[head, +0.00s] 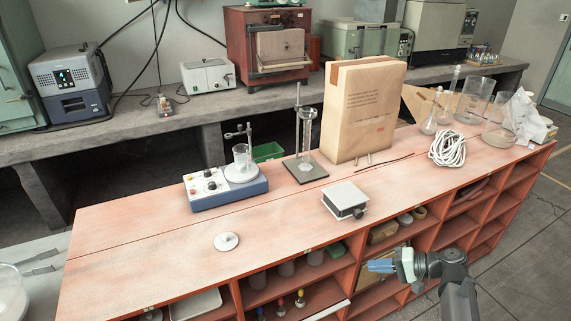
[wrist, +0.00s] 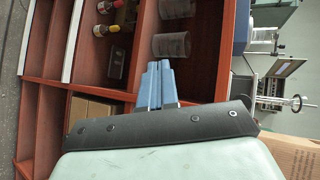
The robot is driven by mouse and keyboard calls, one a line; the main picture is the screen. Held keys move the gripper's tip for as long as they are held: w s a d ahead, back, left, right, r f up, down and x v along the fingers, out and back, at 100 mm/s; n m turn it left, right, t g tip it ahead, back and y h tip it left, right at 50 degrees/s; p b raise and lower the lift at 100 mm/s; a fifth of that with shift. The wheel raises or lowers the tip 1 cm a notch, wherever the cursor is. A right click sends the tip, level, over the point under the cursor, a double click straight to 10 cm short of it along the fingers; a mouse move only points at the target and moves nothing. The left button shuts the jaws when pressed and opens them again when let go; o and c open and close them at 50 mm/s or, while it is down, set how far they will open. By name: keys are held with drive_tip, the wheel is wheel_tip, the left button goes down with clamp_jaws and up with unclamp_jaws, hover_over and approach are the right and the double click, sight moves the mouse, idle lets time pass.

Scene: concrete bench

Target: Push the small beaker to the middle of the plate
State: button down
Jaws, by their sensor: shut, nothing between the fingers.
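The small clear beaker (head: 241,156) stands upright on the round white plate (head: 233,179) of a blue-and-white stirrer (head: 205,196) on the red bench. My gripper (head: 382,265) is in front of the bench's front edge, well to the right of and nearer than the stirrer. Its blue fingers are together and empty; they also show in the wrist view (wrist: 158,86).
A grey lab jack (head: 345,198) and a small white dish (head: 227,241) sit on the bench. A glass cylinder on a stand (head: 306,140) and a paper bag (head: 362,110) stand right of the stirrer. The bench top left of the stirrer is clear.

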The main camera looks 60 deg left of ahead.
drive_tip(key=s+a+r+n+g, duration=0.2)
drive_tip(key=s+a+r, duration=0.1)
drive_tip(key=a+r, duration=0.45)
drive_tip(key=s+a+r+n+g, duration=0.2)
drive_tip(key=s+a+r, duration=0.2)
drive_tip(key=a+r, duration=0.4)
drive_tip(key=m+g, duration=0.1)
drive_tip(key=g, duration=0.1)
approach(243, 159)
drive_tip(key=w+f, duration=0.1)
drive_tip(key=w, duration=0.9)
drive_tip(key=s+a+y, duration=0.1)
drive_tip(key=s+a, duration=0.4)
drive_tip(key=s, duration=0.7)
drive_tip(key=shift+a+f+m+t, duration=0.25)
drive_tip(key=shift+a+m+t, duration=0.05)
drive_tip(key=shift+s+d, duration=0.25)
drive_tip(key=shift+s, duration=0.75)
drive_tip(key=shift+w+a, duration=0.1)
drive_tip(key=shift+w, duration=0.05)
